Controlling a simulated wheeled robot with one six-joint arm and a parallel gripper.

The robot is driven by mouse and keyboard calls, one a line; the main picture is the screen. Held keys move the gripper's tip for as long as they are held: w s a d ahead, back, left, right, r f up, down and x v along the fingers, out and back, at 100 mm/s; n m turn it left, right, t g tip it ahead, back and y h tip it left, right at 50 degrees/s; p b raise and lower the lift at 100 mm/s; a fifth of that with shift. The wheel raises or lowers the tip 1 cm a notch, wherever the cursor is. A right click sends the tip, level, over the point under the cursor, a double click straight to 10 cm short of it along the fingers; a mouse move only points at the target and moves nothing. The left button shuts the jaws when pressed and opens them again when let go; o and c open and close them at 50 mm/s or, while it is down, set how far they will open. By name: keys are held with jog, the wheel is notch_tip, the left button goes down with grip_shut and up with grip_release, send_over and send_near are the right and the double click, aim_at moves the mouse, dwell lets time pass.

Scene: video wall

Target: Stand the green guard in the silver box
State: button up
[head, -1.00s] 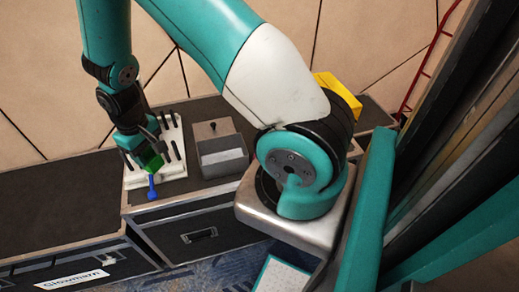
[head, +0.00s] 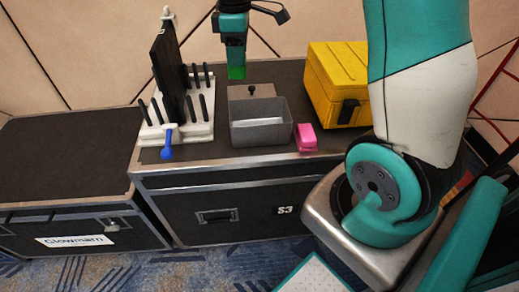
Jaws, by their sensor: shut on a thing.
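My gripper (head: 235,62) is shut on the green guard (head: 237,73). It points down and holds the guard in the air near the back of the silver box (head: 262,133), a little left of its middle in the picture. The silver box stands on the black case with its top open, and its inside looks empty. A grey plate with a dark knob (head: 252,90) shows at the box's back edge; I cannot tell whether it is attached. Much of the guard is hidden in the jaws.
A white rack (head: 190,140) with black pegs, a dark upright panel (head: 167,70) and a blue-handled tool (head: 167,150) stands left of the box. A pink block (head: 306,138) sits right of it. A yellow case (head: 338,75) stands behind right.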

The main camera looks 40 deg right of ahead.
jog(key=shift+s+d+n+b, duration=0.3)
jog(key=shift+d+n+b, duration=0.05)
jog(key=shift+n+b, duration=0.35)
jog(key=shift+f, duration=0.2)
jog(key=b, duration=0.2)
send_near(245, 116)
jog(key=s+a+f, duration=0.2)
jog(key=s+f, duration=0.1)
jog(key=s+a+f, duration=0.1)
jog(key=f, duration=0.1)
jog(key=shift+s+a+f, duration=0.1)
jog(key=shift+s, duration=0.2)
jog(key=shift+f, duration=0.2)
jog(key=o, duration=0.9)
jog(key=shift+r, duration=0.15)
